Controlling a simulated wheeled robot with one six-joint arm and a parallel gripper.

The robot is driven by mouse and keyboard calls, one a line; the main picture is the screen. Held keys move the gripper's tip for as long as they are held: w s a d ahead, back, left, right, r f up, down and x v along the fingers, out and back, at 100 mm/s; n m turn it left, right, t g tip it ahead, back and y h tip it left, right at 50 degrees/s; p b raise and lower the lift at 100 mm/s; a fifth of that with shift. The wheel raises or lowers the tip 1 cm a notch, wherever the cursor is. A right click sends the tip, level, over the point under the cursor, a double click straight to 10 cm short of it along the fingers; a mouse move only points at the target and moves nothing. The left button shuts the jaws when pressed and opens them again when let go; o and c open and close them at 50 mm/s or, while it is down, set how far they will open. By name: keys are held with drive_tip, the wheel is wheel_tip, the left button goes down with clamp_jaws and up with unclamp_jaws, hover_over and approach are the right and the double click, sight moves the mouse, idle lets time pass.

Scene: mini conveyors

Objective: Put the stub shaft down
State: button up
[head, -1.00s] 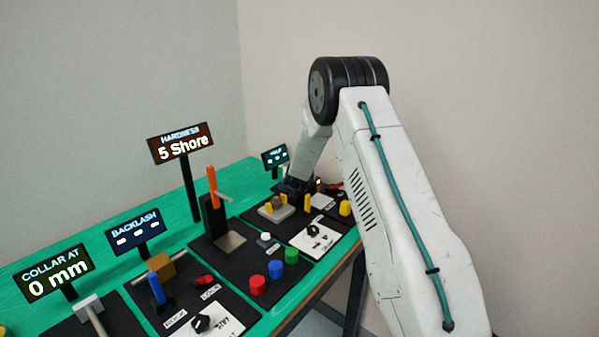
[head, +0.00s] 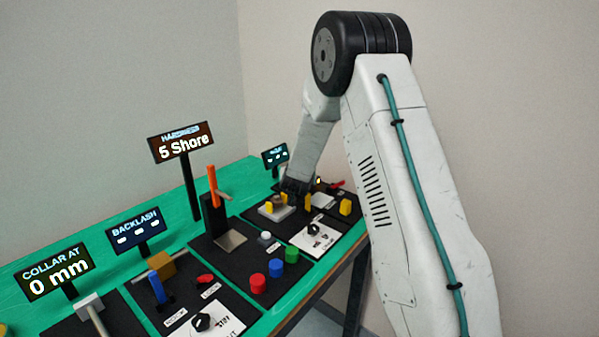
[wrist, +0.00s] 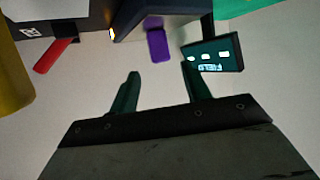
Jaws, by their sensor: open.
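My gripper (head: 295,187) is at the far end of the bench, over the right-hand dark station, small and partly merged with the dark parts there. In the wrist view my gripper (wrist: 160,85) shows two dark green fingers apart, with nothing between them. I cannot pick out the stub shaft for certain. A small grey-brown round piece (head: 279,199) sits on a pale block (head: 276,213) with yellow pieces beside it, just left of and below my gripper; it may be the shaft. It does not show in the wrist view.
The wrist view shows a lit FIELD display (wrist: 212,55), a purple piece (wrist: 157,42), a red lever (wrist: 54,54) and a yellow post (wrist: 12,70). Yellow posts (head: 345,207) stand near my gripper. An orange-handled tester (head: 213,205) and red, blue and green buttons (head: 275,268) are left.

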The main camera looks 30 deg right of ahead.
drive_tip(key=s+a+r+n+g+y, duration=0.35)
drive_tip(key=s+a+r+y, duration=0.35)
drive_tip(key=s+a+r, duration=0.8)
drive_tip(key=s+a+r+n+g, duration=0.1)
drive_tip(key=s+a+g, duration=0.2)
drive_tip(key=s, duration=1.5)
drive_tip(key=s+a+r+n+g, duration=0.1)
drive_tip(key=s+a+n+g, duration=0.1)
drive_tip(key=s, duration=1.6)
drive_tip(key=shift+a+g, duration=0.55)
drive_tip(key=shift+g, duration=0.4)
